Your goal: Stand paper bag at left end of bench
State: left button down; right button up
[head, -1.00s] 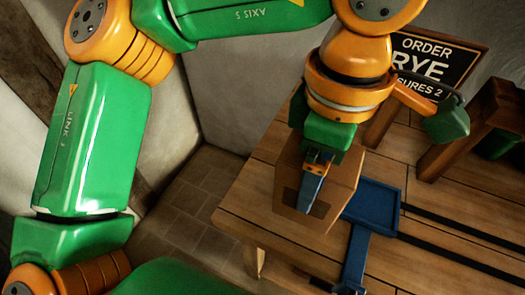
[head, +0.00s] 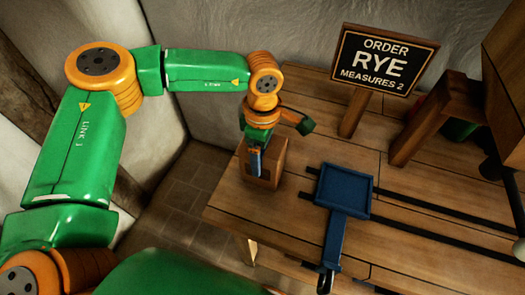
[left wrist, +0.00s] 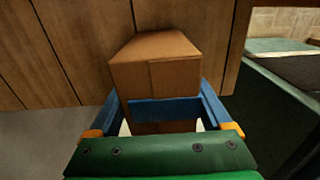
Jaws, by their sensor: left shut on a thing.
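The paper bag (head: 269,170) is a brown, box-shaped bag at the left end of the wooden bench (head: 290,222). It looks upright; I cannot tell whether its base touches the bench top. My left gripper (head: 255,162) is shut on it from above, and the hand hides part of its top and side. In the left wrist view the bag (left wrist: 155,75) sits between the blue fingers (left wrist: 163,112). My right gripper is not in view.
A blue tray with a handle (head: 343,190) sits on dark rails right of the bag. A sign reading "ORDER RYE MEASURES 2" (head: 380,60) stands behind. A wooden stand (head: 432,118) is at right. Bare bench lies in front of the bag; the left edge is close.

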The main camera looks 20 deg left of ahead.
pick_arm(q)
jog(key=shift+f, duration=0.15)
grip_release()
jog(key=shift+s, duration=0.1)
jog(key=shift+r, duration=0.2)
jog(key=shift+r, duration=0.35)
notch_tip(320, 180, up, 11)
jog(key=shift+r+b, duration=0.2)
jog(key=shift+b, duration=0.25)
